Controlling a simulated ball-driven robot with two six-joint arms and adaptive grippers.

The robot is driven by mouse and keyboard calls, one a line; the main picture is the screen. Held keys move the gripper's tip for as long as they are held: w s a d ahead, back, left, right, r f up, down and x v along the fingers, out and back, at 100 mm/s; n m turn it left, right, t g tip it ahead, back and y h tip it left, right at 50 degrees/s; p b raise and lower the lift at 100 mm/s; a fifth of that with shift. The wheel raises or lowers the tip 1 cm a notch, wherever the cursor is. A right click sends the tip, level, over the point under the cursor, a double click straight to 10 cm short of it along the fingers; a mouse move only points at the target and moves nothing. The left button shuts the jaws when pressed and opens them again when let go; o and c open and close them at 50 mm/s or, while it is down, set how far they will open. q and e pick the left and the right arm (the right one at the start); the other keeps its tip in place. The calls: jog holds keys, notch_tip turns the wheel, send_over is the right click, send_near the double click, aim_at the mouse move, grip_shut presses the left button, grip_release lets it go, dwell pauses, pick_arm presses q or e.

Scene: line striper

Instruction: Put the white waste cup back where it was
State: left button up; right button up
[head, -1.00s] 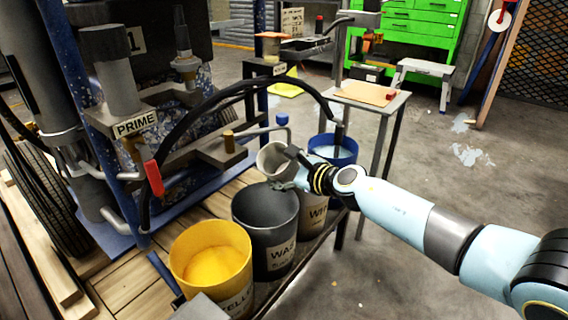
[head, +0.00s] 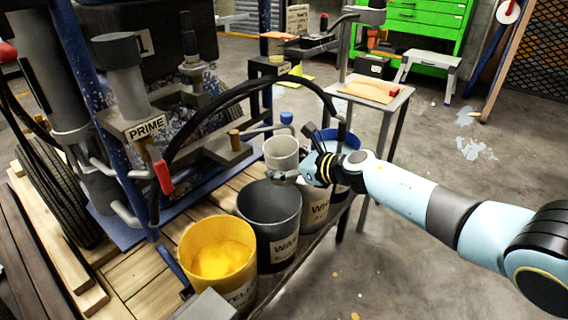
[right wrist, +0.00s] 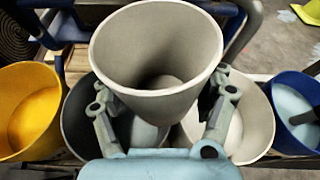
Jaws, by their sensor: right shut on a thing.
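The white waste cup (head: 281,150) is in my right gripper (head: 292,175), near upright with its mouth up. In the right wrist view the cup (right wrist: 155,45) fills the middle between the two fingers of the gripper (right wrist: 163,105), and its inside looks empty. The gripper is shut on the cup's sides. In the head view the cup shows behind the dark grey waste bucket (head: 270,225), near the white bucket (head: 317,208). In the wrist view it shows above the rims of these two buckets. My left gripper is not in view.
A yellow paint bucket (head: 216,260) and a blue bucket (head: 350,140) stand at the two ends of the bucket row. A black hose (head: 215,98) arches over the wooden deck (head: 195,210). The striper's PRIME lever (head: 163,177) is at left. A small table (head: 372,97) stands behind.

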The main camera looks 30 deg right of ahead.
notch_tip(320, 180, up, 2)
jog(key=shift+m+y+p, duration=0.3)
jog(key=shift+m+p, duration=0.1)
jog(key=shift+p, duration=0.1)
jog(key=shift+f, duration=0.1)
